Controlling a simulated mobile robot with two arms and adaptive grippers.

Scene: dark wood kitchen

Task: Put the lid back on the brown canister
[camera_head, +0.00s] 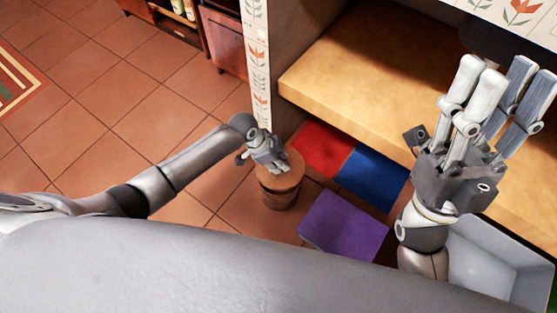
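The brown canister (280,197) stands upright on the tiled floor, left of the red mat. A round brown piece that looks like the lid (290,178) is at its top. Whether it is seated or held just above, I cannot tell. My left gripper (268,158) is right at the canister's top, with its fingers over the far part of the brown piece. The fingers are small and partly overlapping, so their grip is unclear. My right gripper (504,78) is raised at the right, fingers up, open and empty, away from the canister.
Red (322,149), blue (372,176) and purple (343,224) squares lie right of the canister. A wooden ledge (350,95) runs behind them. A grey open bin (480,255) is at the lower right. A tiled pillar (257,60) stands behind.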

